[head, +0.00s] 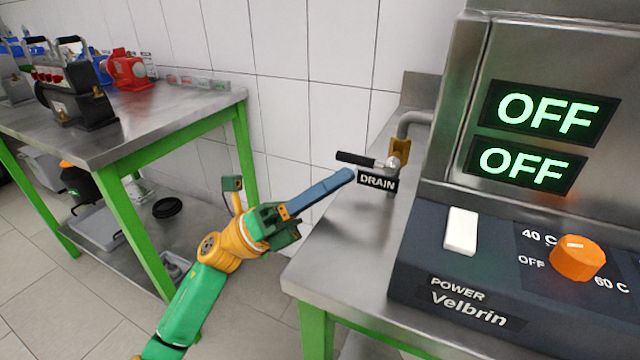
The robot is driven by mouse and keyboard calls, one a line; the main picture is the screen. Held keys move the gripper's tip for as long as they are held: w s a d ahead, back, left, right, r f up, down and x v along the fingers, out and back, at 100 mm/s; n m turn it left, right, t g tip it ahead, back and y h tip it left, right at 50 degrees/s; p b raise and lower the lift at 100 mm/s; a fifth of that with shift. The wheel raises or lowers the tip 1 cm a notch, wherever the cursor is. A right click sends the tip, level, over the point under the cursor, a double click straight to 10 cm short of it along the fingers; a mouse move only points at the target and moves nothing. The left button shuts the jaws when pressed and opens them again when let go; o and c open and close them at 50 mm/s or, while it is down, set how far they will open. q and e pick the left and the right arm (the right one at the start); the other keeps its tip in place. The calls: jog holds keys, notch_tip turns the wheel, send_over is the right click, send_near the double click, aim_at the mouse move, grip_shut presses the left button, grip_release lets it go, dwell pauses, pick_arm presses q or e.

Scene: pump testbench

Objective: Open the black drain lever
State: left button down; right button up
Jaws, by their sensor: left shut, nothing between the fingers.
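The black drain lever (356,158) points left from a metal valve (392,163) on a grey pipe at the back of the right steel bench. A black label reading DRAIN (377,181) hangs just below it. My left gripper (350,174) comes in from the lower left with its long blue fingers shut and empty. In the picture its tips lie just below the lever and beside the left edge of the label. I cannot tell whether they touch either one. My right gripper is not in view.
A dark control panel (480,290) has a white power switch (461,231) and an orange knob (578,258). Two displays (548,113) read OFF. A left steel table (150,125) holds pumps and a red device (130,70). Bare bench top (340,245) lies before the valve.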

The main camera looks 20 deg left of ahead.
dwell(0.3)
pick_arm(q)
jog(key=shift+r+g, duration=0.1)
jog(key=shift+g, duration=0.2)
jog(key=shift+a+r+m+p, duration=0.1)
jog(key=shift+m+p, duration=0.2)
jog(key=shift+m, duration=0.1)
